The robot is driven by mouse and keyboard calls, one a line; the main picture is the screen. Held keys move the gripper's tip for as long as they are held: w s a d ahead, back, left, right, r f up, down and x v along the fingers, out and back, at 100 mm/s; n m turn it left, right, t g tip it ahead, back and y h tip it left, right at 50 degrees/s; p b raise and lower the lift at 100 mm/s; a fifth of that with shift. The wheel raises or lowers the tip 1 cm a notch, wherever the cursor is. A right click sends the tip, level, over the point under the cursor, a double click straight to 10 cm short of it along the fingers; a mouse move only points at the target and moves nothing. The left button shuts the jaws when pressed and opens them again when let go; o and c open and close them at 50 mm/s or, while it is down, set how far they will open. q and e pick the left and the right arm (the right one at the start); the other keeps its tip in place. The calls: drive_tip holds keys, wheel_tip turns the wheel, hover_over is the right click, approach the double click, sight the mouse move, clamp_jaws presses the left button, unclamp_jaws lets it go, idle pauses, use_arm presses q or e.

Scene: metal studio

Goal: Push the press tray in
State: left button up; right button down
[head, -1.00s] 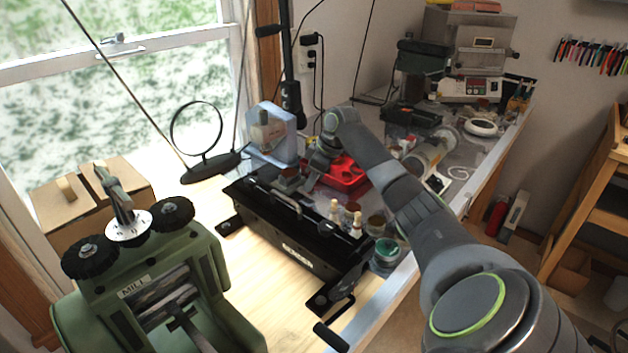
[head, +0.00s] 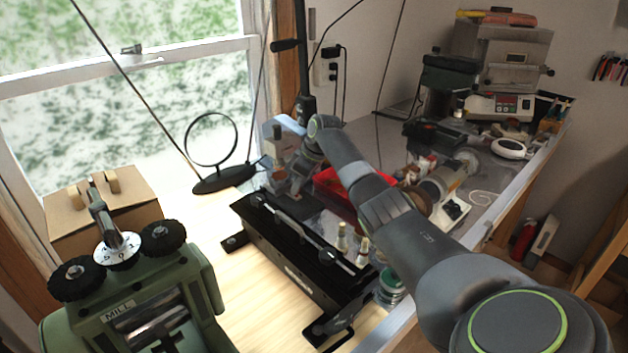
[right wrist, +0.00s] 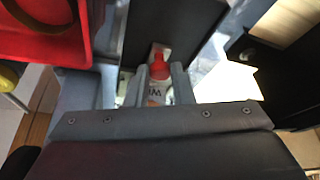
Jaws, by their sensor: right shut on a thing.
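The pale blue-grey press-like unit (head: 272,130) stands at the back of the bench beside the black upright lever (head: 305,105). I cannot make out its tray for certain. My right gripper (head: 282,172) is low in front of this unit, partly hidden by its own wrist. In the right wrist view, my right gripper (right wrist: 160,85) is shut on a white bottle with a red cap (right wrist: 157,72), which shows between its two fingers. A dark flat panel (right wrist: 170,22) lies just beyond the bottle. My left gripper is not in view.
A red tray (head: 345,185) sits behind my forearm. The green mill (head: 140,300) stands at front left. Bare wood lies between mill and black tool.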

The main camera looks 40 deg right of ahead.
drive_tip(key=shift+w+d+r, duration=0.1)
drive_tip(key=shift+r, duration=0.1)
drive_tip(key=shift+w, duration=0.1)
drive_tip(key=c, duration=1.5)
unclamp_jaws()
drive_tip(key=shift+o, duration=1.2)
drive_tip(key=shift+w+f, duration=0.15)
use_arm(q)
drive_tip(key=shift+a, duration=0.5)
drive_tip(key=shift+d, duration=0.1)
use_arm(e)
drive_tip(key=shift+s+r, duration=0.2)
drive_tip(key=shift+r, duration=0.2)
use_arm(q)
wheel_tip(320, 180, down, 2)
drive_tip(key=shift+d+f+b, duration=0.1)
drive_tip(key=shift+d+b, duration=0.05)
drive_tip(key=shift+b, duration=0.95)
use_arm(e)
drive_tip(key=v, duration=1.6)
drive_tip(key=shift+r, duration=0.3)
